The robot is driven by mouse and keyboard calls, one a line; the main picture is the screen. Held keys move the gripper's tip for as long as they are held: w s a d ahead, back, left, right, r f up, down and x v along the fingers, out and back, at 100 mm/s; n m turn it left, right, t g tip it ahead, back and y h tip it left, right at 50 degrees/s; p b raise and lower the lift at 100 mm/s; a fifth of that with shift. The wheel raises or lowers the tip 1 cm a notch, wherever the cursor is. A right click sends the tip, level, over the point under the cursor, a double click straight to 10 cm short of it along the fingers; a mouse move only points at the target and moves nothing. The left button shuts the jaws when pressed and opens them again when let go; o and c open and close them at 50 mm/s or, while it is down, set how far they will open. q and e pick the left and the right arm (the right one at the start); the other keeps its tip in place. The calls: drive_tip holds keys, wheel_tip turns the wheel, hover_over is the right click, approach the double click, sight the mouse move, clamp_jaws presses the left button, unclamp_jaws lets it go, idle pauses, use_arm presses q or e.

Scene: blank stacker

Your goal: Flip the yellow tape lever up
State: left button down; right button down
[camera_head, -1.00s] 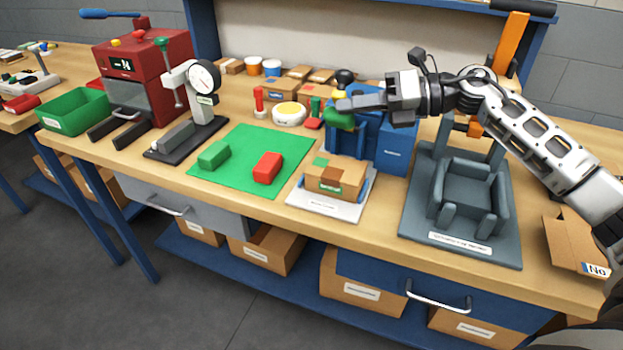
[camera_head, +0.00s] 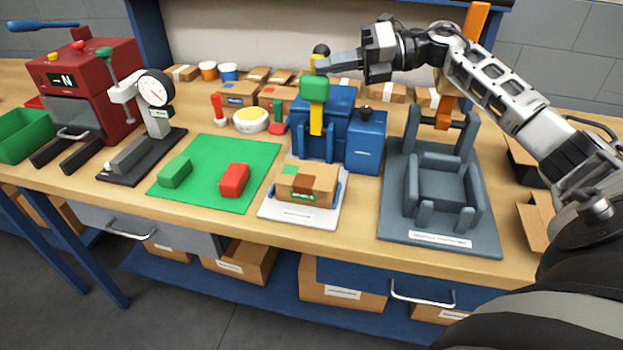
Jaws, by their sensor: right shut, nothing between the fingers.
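The yellow tape lever (camera_head: 316,120) stands upright at the left front of the blue tape machine (camera_head: 331,104). A green block-shaped part (camera_head: 314,88) sits across it, and a black knob (camera_head: 321,50) shows at the top. My right gripper (camera_head: 322,65) is shut with nothing in it. Its fingertips are at the upper part of the lever, just above the green part and below the knob; I cannot tell whether they touch it. My left gripper is not in view.
A cardboard box (camera_head: 307,186) lies on a white tray (camera_head: 288,213) in front of the machine. A grey fixture (camera_head: 440,190) stands to the right. A green mat (camera_head: 214,172) with a red block (camera_head: 234,180) and a green block (camera_head: 174,172) lies left.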

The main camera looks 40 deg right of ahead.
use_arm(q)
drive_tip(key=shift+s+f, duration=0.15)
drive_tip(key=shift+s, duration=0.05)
use_arm(e)
drive_tip(key=shift+d, duration=0.1)
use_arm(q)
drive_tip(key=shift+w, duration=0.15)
